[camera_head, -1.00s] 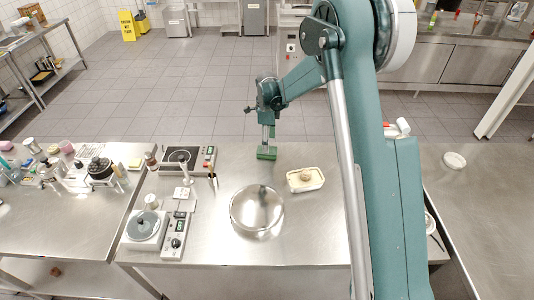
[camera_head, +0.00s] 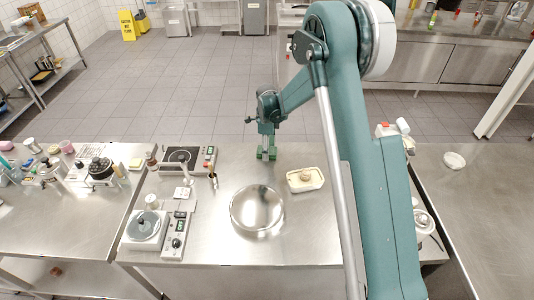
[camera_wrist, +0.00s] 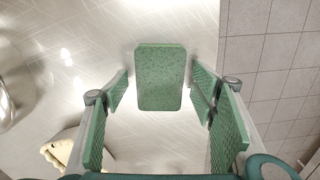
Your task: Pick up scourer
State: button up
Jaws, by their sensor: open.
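The scourer (camera_wrist: 160,76) is a green, speckled rectangular pad on the steel worktop (camera_head: 300,235). It shows whole in the wrist view, lying between and slightly beyond my fingertips, with a gap on each side. My gripper (camera_wrist: 160,92) is open, with green pads on its fingers, and holds nothing. In the head view my gripper (camera_head: 266,155) points down at the far edge of the worktop. There I cannot clearly tell the scourer apart from the green finger pads.
A round metal bowl (camera_head: 257,209) and a cream tub (camera_head: 305,180) stand nearer on the worktop. A hotplate (camera_head: 182,158) is left of my gripper. The worktop's far edge drops to the tiled floor (camera_head: 190,90). Bare steel lies around the scourer.

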jog(key=c, duration=0.7)
jog(key=shift+r, duration=0.1)
jog(key=shift+r+b, duration=0.3)
jog(key=shift+r, duration=4.6)
